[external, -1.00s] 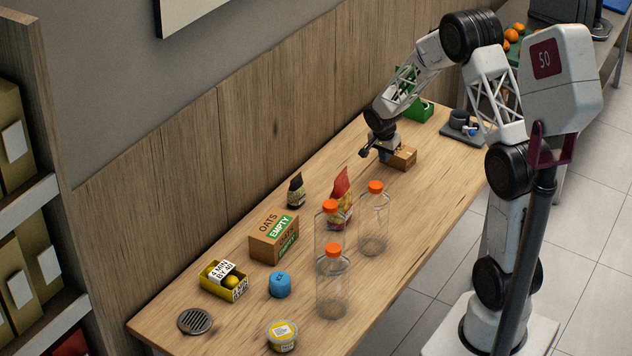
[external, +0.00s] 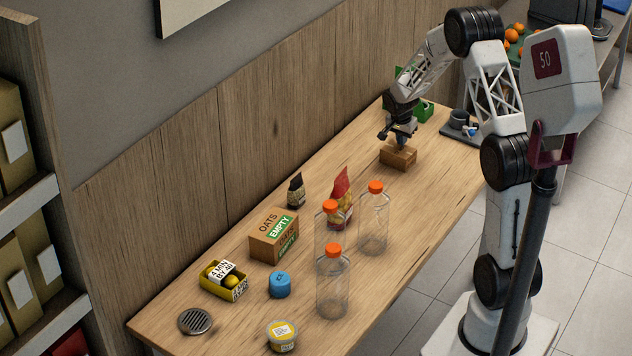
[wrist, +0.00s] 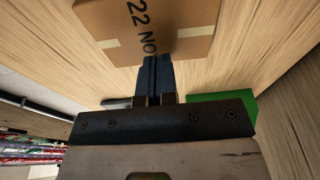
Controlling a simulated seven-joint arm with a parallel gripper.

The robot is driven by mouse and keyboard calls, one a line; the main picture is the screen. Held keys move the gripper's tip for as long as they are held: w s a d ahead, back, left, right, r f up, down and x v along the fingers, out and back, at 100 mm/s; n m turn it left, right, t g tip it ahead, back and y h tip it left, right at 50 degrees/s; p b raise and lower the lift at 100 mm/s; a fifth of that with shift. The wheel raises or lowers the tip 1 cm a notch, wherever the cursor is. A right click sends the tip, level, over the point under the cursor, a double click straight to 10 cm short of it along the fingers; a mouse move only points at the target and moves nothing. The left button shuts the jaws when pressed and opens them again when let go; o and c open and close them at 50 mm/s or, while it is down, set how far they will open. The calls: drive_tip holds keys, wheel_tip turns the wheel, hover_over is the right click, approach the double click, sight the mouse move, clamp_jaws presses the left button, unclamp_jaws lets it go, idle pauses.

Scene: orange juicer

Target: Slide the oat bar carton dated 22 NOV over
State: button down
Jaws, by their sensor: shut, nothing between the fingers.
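The oat bar carton (external: 398,157) is a small brown box on the far part of the wooden table. In the wrist view the carton (wrist: 180,20) shows the print "22 NO", with the rest of the date cut off or hidden. My gripper (external: 402,146) is shut and empty, with its fingers pointing down at the carton. In the wrist view my gripper's closed fingertips (wrist: 157,60) are at the carton's near edge. I cannot tell for sure whether they touch it.
Several clear bottles with orange caps, including one (external: 374,220), a red bag (external: 341,192) and an OATS box (external: 273,238) stand nearer. Bare table lies between the carton and these.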

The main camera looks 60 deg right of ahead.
drive_tip(key=shift+a+f, duration=0.1)
drive_tip(key=shift+f, duration=0.65)
drive_tip(key=shift+s+a+f, duration=0.1)
drive_tip(key=shift+f, duration=0.05)
drive_tip(key=shift+a+f, duration=0.1)
drive_tip(key=shift+a, duration=0.05)
drive_tip(key=a, duration=2)
drive_tip(key=shift+s+a+f, duration=0.1)
drive_tip(key=shift+s+a, duration=0.1)
drive_tip(key=shift+r, duration=0.6)
drive_tip(key=shift+w+d+r, duration=0.15)
drive_tip(key=shift+w+r, duration=0.05)
drive_tip(key=shift+r, duration=0.15)
